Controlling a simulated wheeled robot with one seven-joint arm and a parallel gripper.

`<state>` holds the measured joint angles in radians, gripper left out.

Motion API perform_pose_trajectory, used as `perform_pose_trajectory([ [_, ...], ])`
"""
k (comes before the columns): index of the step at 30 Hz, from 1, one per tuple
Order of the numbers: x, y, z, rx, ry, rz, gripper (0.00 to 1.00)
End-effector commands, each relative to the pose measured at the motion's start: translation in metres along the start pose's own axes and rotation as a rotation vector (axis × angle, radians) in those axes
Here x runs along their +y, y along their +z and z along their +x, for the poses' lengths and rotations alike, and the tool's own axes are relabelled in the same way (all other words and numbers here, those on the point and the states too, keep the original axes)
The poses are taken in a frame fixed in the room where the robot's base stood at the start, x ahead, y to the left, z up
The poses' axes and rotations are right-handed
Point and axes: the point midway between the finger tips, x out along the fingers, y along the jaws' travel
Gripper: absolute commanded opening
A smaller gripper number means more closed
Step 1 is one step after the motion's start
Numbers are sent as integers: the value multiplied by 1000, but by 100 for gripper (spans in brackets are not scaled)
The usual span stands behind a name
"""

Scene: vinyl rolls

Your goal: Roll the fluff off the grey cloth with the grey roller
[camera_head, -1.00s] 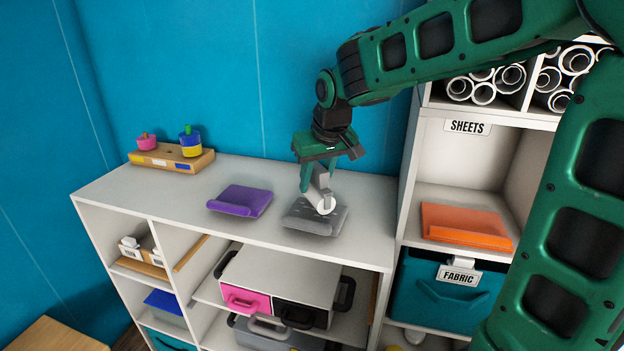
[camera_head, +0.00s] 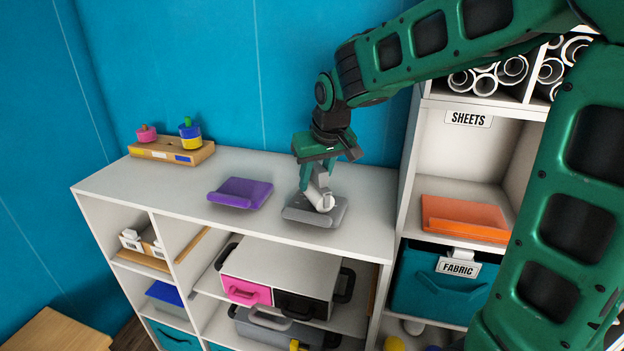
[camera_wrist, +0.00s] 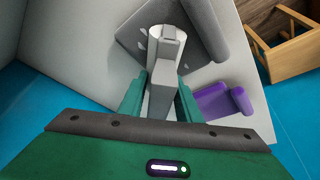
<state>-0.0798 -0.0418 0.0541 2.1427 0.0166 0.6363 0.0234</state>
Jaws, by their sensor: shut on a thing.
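My gripper (camera_head: 312,178) is shut on the grey roller's handle, which also shows in the wrist view (camera_wrist: 162,95). The roller's pale cylinder (camera_head: 327,202) is down at the grey cloth (camera_head: 298,214), over its right part in the head view. In the wrist view the roller (camera_wrist: 155,38) covers part of the cloth (camera_wrist: 133,28). A few small pale flecks of fluff (camera_wrist: 141,46) show on the cloth beside the roller. Whether fluff lies under the roller is hidden.
A purple cloth (camera_head: 240,193) lies to the left on the same white shelf top (camera_head: 180,188). A wooden block with pegs (camera_head: 172,150) stands at the back left. The taller shelf unit at right holds an orange cloth (camera_head: 465,217) and a teal fabric bin (camera_head: 445,290).

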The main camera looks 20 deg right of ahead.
Motion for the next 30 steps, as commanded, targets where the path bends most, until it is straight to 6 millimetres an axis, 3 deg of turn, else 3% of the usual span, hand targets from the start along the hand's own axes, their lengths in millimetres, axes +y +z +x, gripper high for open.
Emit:
perform_pose_trajectory([
  [15, -24, -20, 8, -1, -1, -1, 0],
  [30, -17, -14, 6, -1, 1, 1, 0],
])
